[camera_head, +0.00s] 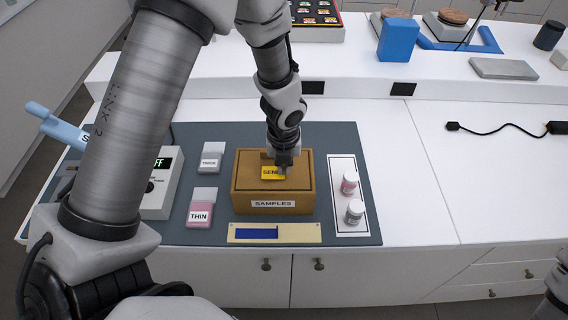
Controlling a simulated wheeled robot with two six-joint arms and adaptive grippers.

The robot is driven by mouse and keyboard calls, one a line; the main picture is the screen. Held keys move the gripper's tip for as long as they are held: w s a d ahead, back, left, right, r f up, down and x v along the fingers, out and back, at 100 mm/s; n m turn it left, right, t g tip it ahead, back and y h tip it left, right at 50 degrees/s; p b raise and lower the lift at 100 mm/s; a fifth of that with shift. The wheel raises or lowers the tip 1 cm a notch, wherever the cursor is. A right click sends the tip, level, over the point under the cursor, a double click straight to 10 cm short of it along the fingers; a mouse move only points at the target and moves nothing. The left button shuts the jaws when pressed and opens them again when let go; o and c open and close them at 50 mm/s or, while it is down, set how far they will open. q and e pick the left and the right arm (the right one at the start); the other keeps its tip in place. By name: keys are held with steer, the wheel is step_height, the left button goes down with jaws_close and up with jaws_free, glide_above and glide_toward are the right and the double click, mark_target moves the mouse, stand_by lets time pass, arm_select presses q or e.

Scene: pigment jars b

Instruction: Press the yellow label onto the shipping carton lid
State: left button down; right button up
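The shipping carton (246,203) is a brown box marked SAMPLES on its front and stands on the dark mat. The yellow label (270,173), lettered SEN with its right end hidden, is at the middle of the lid (247,183). My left gripper (284,168) points down over the lid, its fingertips at the label's right end. I cannot tell whether its fingers pinch the label or only touch it, nor whether the label lies fully flat. My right gripper is out of view; only a bit of my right arm shows at the lower right edge.
A cream strip with a blue label (257,234) lies in front of the carton. Jars marked THIN (201,212) and THICK (211,158) stand left, two small jars (354,212) on a white card right.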

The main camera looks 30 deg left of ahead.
arm_select(q)
steer(key=shift+f, duration=0.45)
steer(key=c, duration=1.2)
jaws_free()
steer(key=shift+c, duration=0.2)
step_height(320, 180, up, 5)
steer(key=p, duration=0.5)
steer(key=shift+f, duration=0.1)
steer(key=shift+r, duration=0.65)
